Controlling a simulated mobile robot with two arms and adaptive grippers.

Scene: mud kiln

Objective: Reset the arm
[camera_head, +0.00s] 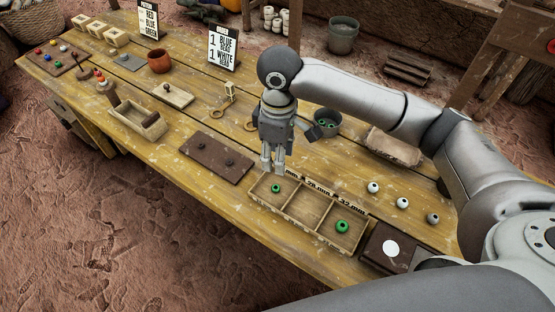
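My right arm comes in from the right, and its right gripper (273,168) hangs pointing down over the table, near the left end of the sorting tray (303,222). Its two fingertips are close together, with nothing clearly seen between them; their exact gap is too small to judge. The tray has three compartments and size labels such as 28 mm and 32 mm. One green bead (276,188) lies in the left compartment and a larger green bead (342,226) in the right one. The middle one looks empty. My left gripper is not in view.
A dark bowl (327,123) with green beads stands behind the gripper. A white bead (373,187) and two other pale beads lie behind the tray. A dark board (216,158) lies left of the gripper. Two sign cards (222,49) stand along the back edge.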

